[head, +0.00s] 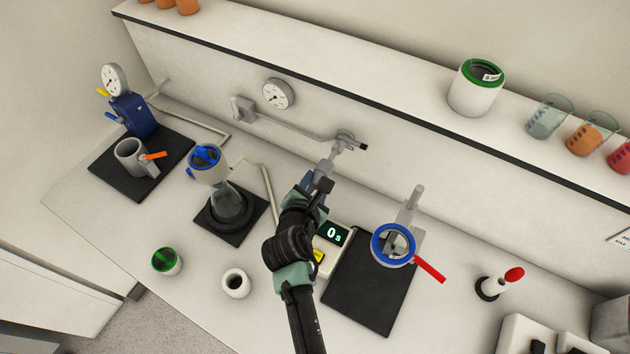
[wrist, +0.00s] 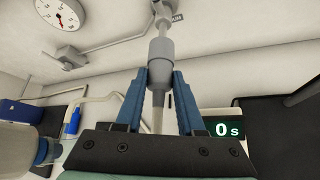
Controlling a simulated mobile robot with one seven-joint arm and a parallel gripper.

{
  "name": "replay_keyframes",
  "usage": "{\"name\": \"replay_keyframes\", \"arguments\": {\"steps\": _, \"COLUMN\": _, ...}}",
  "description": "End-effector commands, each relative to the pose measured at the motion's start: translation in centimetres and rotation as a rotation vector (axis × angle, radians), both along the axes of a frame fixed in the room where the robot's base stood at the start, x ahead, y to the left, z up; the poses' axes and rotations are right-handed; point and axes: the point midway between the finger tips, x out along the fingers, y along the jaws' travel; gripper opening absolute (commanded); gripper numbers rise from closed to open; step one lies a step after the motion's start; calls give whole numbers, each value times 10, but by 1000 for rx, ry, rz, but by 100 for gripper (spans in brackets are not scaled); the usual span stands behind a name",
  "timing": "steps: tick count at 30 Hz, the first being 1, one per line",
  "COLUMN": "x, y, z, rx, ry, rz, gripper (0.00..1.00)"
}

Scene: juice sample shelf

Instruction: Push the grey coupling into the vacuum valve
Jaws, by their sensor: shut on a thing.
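The grey coupling (wrist: 160,76) stands upright between the two blue fingers of my gripper (wrist: 160,88), which is shut on it. A pale tube runs down from the coupling between the fingers.
A round gauge (head: 278,94) and the pipe are on the wall. A timer (head: 332,236) reading 0 s is beside my arm. A flask with a blue-rimmed funnel (head: 208,163) stands left, a blue ring (head: 393,244) on a stand right. The shelf (head: 400,105) is above.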

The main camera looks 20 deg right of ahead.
Motion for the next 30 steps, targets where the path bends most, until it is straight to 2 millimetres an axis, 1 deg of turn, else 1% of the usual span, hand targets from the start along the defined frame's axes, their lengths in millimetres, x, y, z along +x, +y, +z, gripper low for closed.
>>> {"name": "replay_keyframes", "arguments": {"steps": 8, "x": 1, "y": -1, "z": 1, "rx": -1, "ry": -1, "rz": 0, "gripper": 0}}
{"name": "replay_keyframes", "arguments": {"steps": 30, "x": 11, "y": -14, "z": 1, "rx": -1, "ry": -1, "rz": -1, "gripper": 0}}
